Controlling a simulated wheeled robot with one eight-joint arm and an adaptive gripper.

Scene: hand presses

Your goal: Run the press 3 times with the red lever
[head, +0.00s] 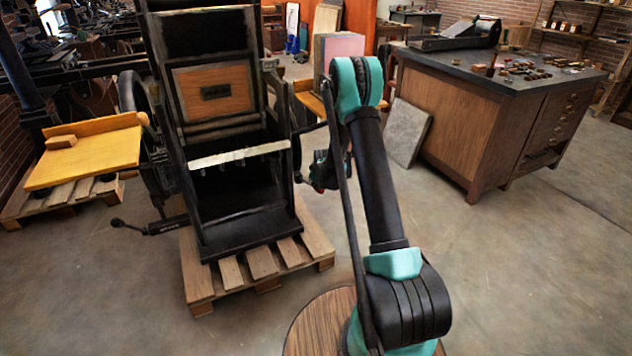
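The black hand press (245,222) stands upright on a wooden pallet left of centre, with a wooden panel (214,91) in its upright frame. A dark bent bar (297,150) shows on its right side. I cannot make out a clearly red lever; small reddish spots show by my gripper. My gripper (322,174) is small and dark beside the right side of the press, partly behind my own arm. Its fingers are too small and too hidden to tell whether they are open or touching anything.
A low black handle (118,223) sticks out left of the press near the floor. The pallet (262,264) extends in front. A yellow-topped board (85,158) stands at left, a large wooden cabinet (450,125) at right. The floor at right is clear.

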